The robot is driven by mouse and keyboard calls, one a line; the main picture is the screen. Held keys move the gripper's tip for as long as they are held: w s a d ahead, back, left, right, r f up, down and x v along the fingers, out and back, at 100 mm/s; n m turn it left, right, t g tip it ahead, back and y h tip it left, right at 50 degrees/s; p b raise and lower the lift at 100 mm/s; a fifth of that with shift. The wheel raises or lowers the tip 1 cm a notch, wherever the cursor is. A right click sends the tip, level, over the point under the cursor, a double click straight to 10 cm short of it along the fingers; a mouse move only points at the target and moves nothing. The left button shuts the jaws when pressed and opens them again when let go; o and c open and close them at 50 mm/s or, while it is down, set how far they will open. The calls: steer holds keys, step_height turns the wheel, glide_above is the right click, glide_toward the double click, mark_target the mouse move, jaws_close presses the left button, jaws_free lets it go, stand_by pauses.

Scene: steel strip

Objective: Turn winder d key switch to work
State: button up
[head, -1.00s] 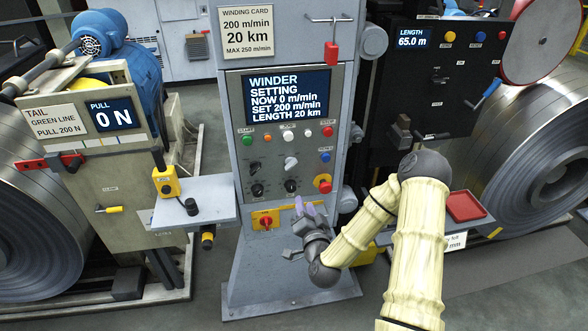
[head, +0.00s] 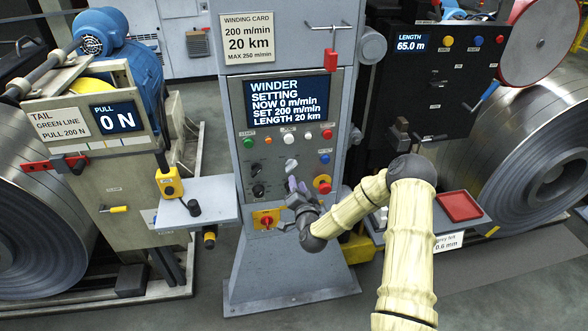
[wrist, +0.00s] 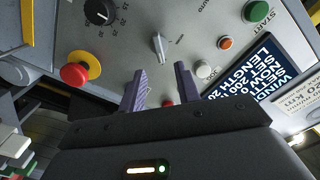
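The key switch (head: 290,165) is a pale grey lever-like knob in the middle of the winder panel. It also shows in the wrist view (wrist: 159,47), just beyond my fingertips, with small lettering around it; its setting is not readable to me. My gripper (head: 297,184) is in front of the panel, a little below the switch in the head view. In the wrist view my gripper (wrist: 160,76) has two purple fingers spread apart with nothing between them. The switch appears between their directions, apart from both fingertips.
A red mushroom button (head: 323,184) sits close right of my gripper. A red rotary handle (head: 266,221) on yellow is lower left. Green (head: 247,142) and orange (head: 268,140) buttons are above. The winder screen (head: 290,98) reads SETTING, NOW 0 m/min.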

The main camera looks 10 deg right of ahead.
mark_target(293, 168)
steer(key=w+p, duration=0.1)
steer(key=w, duration=0.5)
steer(key=shift+d+p, duration=0.1)
steer(key=shift+p, duration=0.2)
steer(key=shift+w+f, duration=0.1)
steer(key=shift+w, duration=0.75)
